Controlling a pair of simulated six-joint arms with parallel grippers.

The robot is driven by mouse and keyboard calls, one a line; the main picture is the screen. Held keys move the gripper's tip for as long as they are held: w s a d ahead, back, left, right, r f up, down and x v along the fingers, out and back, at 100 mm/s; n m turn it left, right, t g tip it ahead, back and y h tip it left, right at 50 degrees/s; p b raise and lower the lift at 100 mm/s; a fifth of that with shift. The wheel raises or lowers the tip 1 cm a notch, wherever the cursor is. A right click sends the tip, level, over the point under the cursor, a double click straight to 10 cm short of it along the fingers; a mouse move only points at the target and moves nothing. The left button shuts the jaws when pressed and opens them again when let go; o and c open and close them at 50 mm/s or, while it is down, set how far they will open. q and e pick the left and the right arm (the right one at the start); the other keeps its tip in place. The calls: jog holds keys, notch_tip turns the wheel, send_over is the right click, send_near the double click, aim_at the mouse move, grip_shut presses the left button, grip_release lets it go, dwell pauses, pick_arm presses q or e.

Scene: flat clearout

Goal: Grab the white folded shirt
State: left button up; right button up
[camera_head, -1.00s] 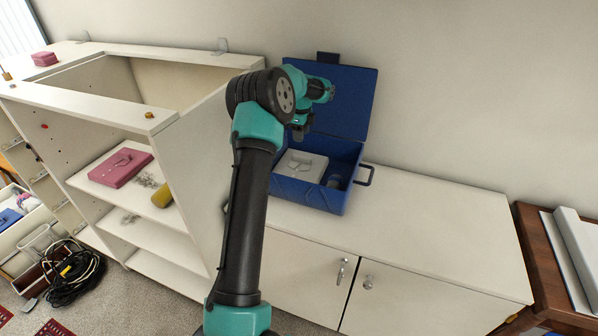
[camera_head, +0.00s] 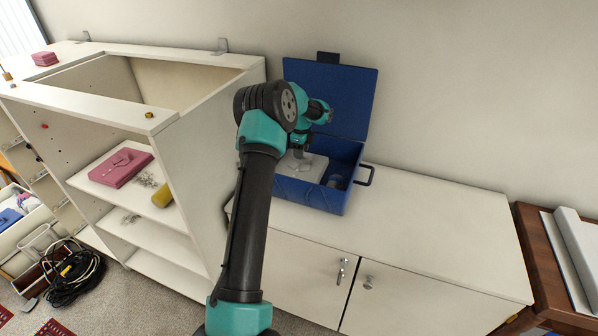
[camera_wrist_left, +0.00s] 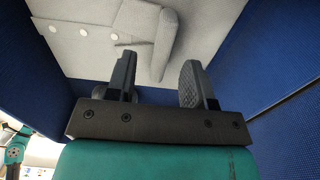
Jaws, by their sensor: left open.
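The white folded shirt (camera_head: 312,168) lies flat inside the blue box (camera_head: 318,196), whose lid stands open against the wall. In the left wrist view the shirt (camera_wrist_left: 215,22) fills the space ahead, with its folded collar part and pale buttons. My left gripper (camera_head: 300,158) is over the box, just above the shirt. In the left wrist view its two dark fingers (camera_wrist_left: 158,78) are apart and point at the shirt with nothing seen between them. My arm hides part of the box's left side. My right gripper is not in view.
Blue box walls (camera_wrist_left: 285,60) stand close on both sides of the gripper. A small dark item (camera_head: 336,181) lies at the box's right end. The cabinet top (camera_head: 440,215) to the right is clear.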

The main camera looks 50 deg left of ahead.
aim_at(299, 168)
pick_arm(q)
jog(key=shift+w+a+f, duration=0.1)
jog(key=shift+f, duration=1.8)
jog(key=shift+c, duration=0.3)
grip_shut()
